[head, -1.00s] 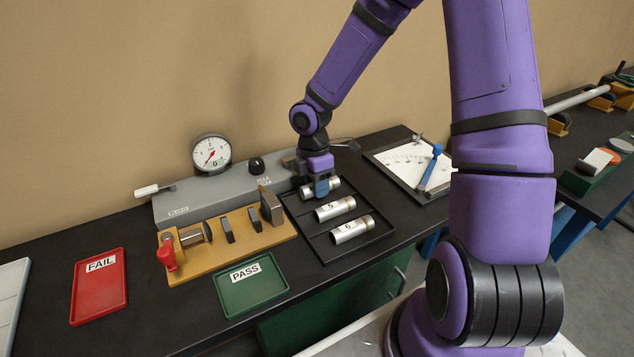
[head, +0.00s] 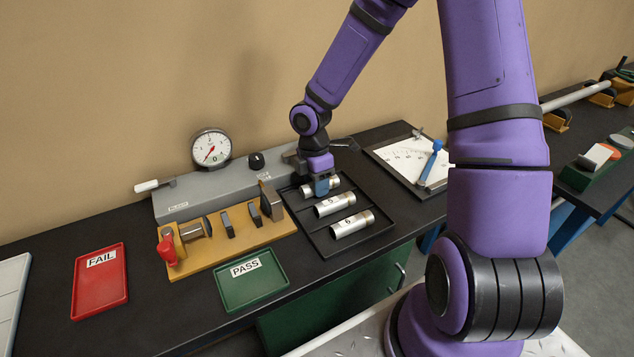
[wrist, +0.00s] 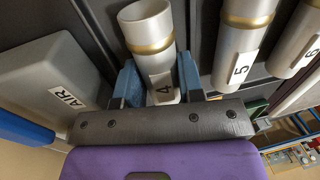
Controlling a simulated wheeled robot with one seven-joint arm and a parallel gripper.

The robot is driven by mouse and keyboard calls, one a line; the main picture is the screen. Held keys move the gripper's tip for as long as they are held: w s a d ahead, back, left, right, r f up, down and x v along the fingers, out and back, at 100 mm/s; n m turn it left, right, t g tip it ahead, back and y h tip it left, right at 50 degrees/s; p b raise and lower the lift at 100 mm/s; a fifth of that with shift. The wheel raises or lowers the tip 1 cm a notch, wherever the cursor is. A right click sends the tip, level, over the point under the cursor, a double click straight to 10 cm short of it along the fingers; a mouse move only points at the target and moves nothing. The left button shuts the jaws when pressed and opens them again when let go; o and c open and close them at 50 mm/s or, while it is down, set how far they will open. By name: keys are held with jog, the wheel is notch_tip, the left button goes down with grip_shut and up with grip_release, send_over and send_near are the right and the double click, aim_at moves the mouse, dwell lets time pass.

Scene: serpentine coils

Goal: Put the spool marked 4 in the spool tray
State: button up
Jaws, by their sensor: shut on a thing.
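My gripper (head: 321,187) points down at the back of the black spool tray (head: 378,229). Its two blue fingers (wrist: 157,78) are shut on the spool marked 4, one on each side. That spool is at the tray's back row; I cannot tell whether it touches the tray floor. My fingers hide part of it in the head view.
The spools marked 5 (head: 334,205) and 6 (head: 352,224) lie in the tray's front rows. A grey air gauge unit (head: 195,203) and an ochre fixture (head: 222,245) stand left. A green PASS tray (head: 250,281) and red FAIL tray (head: 99,285) lie front left. A clipboard (head: 405,158) lies right.

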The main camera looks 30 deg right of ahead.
jog(key=o, duration=1.1)
jog(key=shift+c, duration=0.2)
jog(key=shift+r, duration=0.1)
notch_tip(320, 180, up, 10)
jog(key=w+r, duration=0.1)
jog(key=w, duration=0.1)
jog(key=s+r+m+t, duration=0.7)
jog(key=s+r+m, duration=1.1)
jog(key=s+r, duration=0.4)
jog(key=shift+s, duration=1.45)
